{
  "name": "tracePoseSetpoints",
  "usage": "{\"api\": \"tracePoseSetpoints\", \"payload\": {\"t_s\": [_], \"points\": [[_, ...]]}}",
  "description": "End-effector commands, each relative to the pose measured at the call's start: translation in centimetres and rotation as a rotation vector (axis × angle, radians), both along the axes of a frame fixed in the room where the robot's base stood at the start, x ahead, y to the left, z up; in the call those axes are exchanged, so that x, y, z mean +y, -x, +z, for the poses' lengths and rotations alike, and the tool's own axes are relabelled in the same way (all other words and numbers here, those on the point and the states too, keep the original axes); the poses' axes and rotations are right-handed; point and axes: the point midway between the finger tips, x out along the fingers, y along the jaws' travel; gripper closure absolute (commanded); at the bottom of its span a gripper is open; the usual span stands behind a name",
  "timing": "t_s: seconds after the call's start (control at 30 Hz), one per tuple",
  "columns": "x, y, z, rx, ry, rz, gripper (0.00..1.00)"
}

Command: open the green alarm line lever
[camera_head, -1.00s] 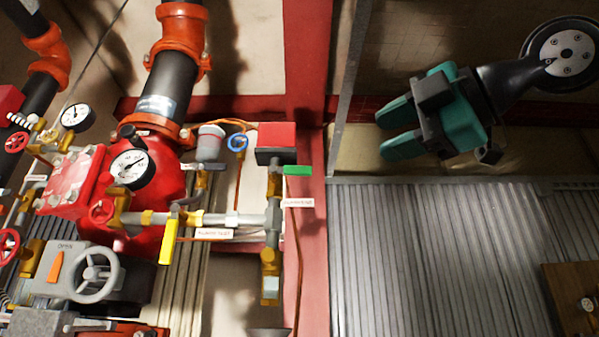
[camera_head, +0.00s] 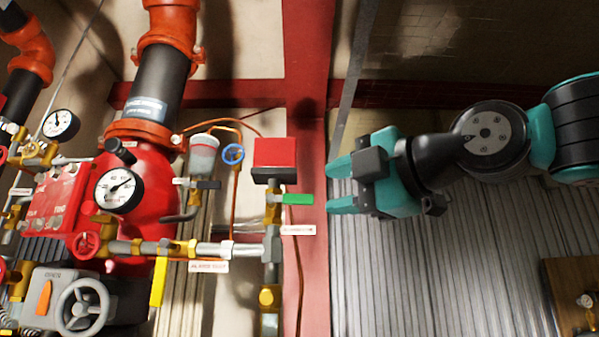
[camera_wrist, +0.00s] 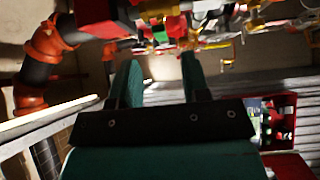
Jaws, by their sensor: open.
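The green lever (camera_head: 297,199) sticks out to the right from a brass valve on the vertical pipe, just below a red box. A white label sits under it. My gripper (camera_head: 334,188) is to the right of the lever, apart from it, its two teal fingers pointing left toward it. The fingers are open with nothing between them. In the wrist view my gripper (camera_wrist: 163,80) shows its two fingers spread. A small green patch shows beyond them there, but I cannot tell for sure that it is the lever.
A red box (camera_head: 274,158) sits above the lever. A yellow lever (camera_head: 159,282) hangs to the lower left, near the red valve body (camera_head: 150,215) and gauge (camera_head: 119,191). A red post (camera_head: 313,250) stands behind.

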Motion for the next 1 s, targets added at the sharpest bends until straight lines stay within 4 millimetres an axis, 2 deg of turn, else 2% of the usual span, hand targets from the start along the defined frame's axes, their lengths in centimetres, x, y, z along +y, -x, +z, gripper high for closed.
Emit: {"api": "tracePoseSetpoints", "payload": {"t_s": [0.03, 0.27, 0.4, 0.6, 1.0], "points": [[0.3, -0.3, 0.8, 0.004, 0.0, 0.002, 0.57], [1.5, -1.4, 0.8, 0.002, 0.002, 0.0, 0.57], [3.3, -3.4, 0.4, 0.004, 0.003, 0.001, 0.57], [5.0, -5.2, 0.3, 0.001, 0.002, -0.001, 0.57], [5.4, -5.8, 0.1, -0.001, 0.001, -0.002, 0.57]]}}
